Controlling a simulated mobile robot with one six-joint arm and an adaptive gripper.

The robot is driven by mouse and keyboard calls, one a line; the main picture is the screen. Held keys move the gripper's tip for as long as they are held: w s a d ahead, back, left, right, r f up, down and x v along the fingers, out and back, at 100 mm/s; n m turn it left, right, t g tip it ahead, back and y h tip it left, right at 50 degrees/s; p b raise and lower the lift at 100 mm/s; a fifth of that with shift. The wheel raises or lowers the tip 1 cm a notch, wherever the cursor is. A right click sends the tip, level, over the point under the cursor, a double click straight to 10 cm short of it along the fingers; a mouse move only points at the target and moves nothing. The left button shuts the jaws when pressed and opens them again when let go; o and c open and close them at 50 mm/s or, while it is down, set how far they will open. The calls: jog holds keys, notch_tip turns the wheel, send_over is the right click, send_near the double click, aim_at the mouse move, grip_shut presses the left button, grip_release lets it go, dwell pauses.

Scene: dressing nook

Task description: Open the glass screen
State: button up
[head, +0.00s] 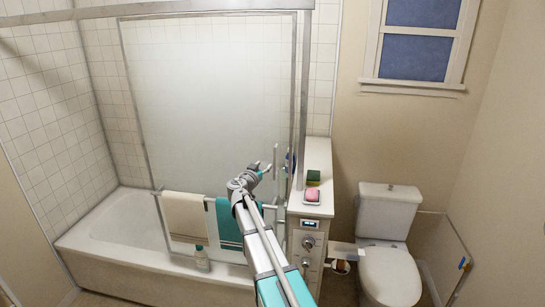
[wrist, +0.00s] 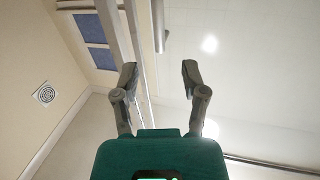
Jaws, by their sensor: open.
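The glass screen (head: 200,110) is a large frosted panel in a metal frame, standing along the front of the bathtub. It fills the right side of the wrist view (wrist: 255,75). A slim upright bar, apparently its handle (head: 277,160), stands near its right edge; a bar end also shows beyond the fingers in the wrist view (wrist: 158,28). My gripper (head: 265,168) is in front of the screen's right part, just left of the bar. In the wrist view its two fingers (wrist: 159,74) are spread with nothing between them. I cannot tell whether they touch anything.
A towel rail carries a cream towel (head: 186,216) and a teal towel (head: 229,222) low on the screen. A bottle (head: 202,258) stands on the tub (head: 110,245) rim. A narrow cabinet (head: 312,208) with sponges stands right of the screen, then a toilet (head: 388,270).

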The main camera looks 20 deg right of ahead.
aim_at(274, 156)
jog(key=x, duration=1)
jog(key=shift+w+d, duration=0.25)
jog(key=shift+d, duration=0.05)
